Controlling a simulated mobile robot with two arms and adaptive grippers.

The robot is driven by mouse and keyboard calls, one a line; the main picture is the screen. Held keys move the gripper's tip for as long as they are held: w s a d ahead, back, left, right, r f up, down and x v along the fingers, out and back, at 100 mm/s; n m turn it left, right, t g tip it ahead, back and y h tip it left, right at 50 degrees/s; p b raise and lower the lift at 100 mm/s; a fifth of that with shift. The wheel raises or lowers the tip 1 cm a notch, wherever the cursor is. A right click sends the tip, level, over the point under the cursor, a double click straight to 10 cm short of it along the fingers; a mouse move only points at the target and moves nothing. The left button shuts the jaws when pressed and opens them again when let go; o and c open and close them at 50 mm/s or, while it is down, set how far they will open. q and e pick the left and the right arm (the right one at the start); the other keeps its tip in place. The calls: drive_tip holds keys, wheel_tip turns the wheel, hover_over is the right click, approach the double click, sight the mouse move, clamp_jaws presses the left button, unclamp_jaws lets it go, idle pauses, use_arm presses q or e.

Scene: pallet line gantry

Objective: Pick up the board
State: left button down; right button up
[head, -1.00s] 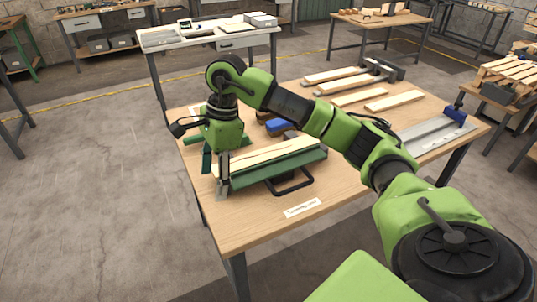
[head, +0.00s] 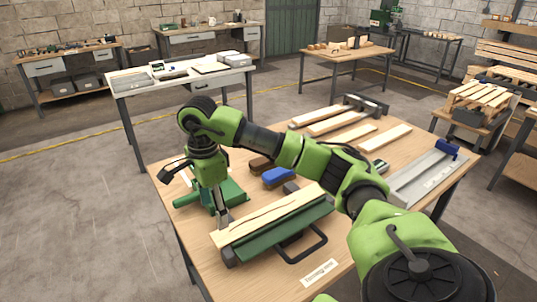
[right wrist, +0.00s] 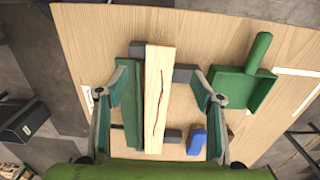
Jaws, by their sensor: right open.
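The board (head: 275,215) is a long, pale wooden piece with a dark crack line. In the head view it lies beside a long dark green bar (head: 285,232) with a black loop handle, near the table's front edge. In the right wrist view the board (right wrist: 158,95) runs lengthwise between the spread fingers of my right gripper (right wrist: 165,112), with the green bar (right wrist: 133,105) beside it. In the head view my right gripper (head: 220,212) points down at the board's left end, open and empty. Its far finger is hidden there. My left gripper is out of view.
Close by are a green tray-like piece with a round handle (right wrist: 250,80) and a blue block (head: 278,177). Several pale boards (head: 345,120) lie at the table's back, and a grey metal rail (head: 425,175) lies at the right. A white label (head: 320,272) lies at the front.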

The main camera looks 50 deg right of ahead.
hover_over(219, 238)
drive_tip(key=f, duration=0.3)
drive_tip(key=f+p, duration=0.1)
drive_tip(key=f, duration=0.1)
drive_tip(key=shift+s, duration=0.3)
drive_tip(key=shift+w+f, duration=0.15)
drive_tip(key=shift+f, duration=0.1)
wheel_tip(219, 238, down, 4)
drive_tip(key=shift+f+p, duration=0.1)
drive_tip(key=shift+p, duration=1.1)
drive_tip(key=shift+w+f, duration=0.1)
drive_tip(key=shift+f, duration=0.3)
drive_tip(key=shift+c, duration=0.7)
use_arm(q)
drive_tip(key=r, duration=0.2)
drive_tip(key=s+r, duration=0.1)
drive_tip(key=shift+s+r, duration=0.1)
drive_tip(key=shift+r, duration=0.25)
use_arm(e)
drive_tip(key=c, duration=1.3)
